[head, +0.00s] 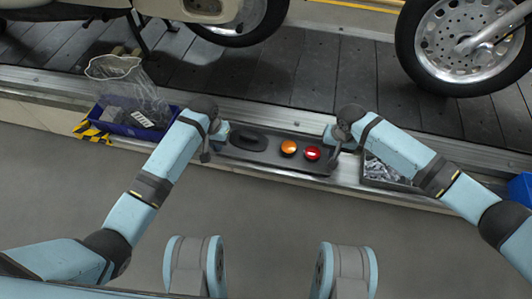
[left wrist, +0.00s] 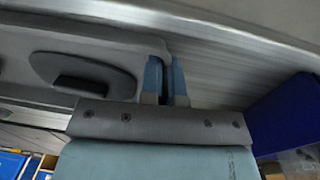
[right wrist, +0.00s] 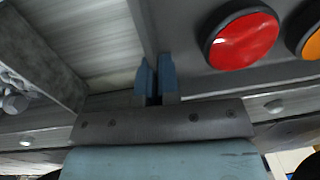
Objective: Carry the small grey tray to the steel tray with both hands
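The small grey tray (head: 268,161) is long and shallow, and lies along the ledge beside the conveyor. It bears a black oval piece (head: 248,139), an orange round button (head: 289,147) and a red one (head: 312,153). My left gripper (head: 221,133) is at its left end; in the left wrist view its fingers (left wrist: 165,82) are close together on the end wall. My right gripper (head: 334,137) is at the right end, its fingers (right wrist: 156,82) shut on that wall. The steel tray (head: 367,182), holding metal parts, stands just right of the grey tray, partly behind my right arm.
A blue bin (head: 166,127) with a clear bag (head: 128,82) stands to the left on the ledge. Another blue bin (head: 521,189) is at the far right. Behind the ledge, the slat conveyor (head: 300,70) carries a wheeled vehicle (head: 470,40).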

